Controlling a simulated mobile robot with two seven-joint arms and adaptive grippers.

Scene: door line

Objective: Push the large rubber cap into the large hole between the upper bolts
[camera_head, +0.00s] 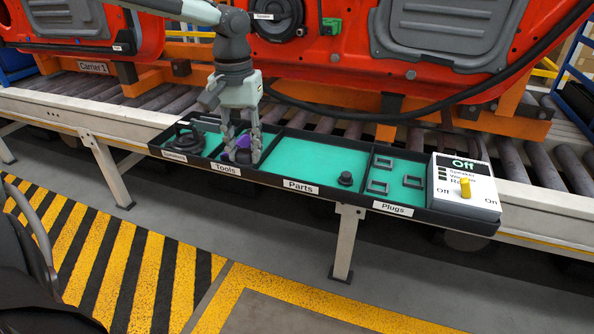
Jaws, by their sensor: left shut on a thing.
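My left gripper (242,150) points down into the Tools compartment of the tray (225,169). It is shut on a small purple and black thing (243,143), mostly hidden by the fingers, so I cannot tell what it is. A small round black piece (345,179) stands in the Parts compartment, apart from the gripper; it may be the rubber cap, but I cannot tell. Two red door panels (345,62) stand behind the tray. I cannot make out the large hole or the upper bolts. My right gripper is not in view.
A coiled black cable (185,138) fills the left compartment. A control box (465,187) reading Off stands at the right end. A black hose (400,115) hangs behind the tray. Much of the Parts compartment is bare.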

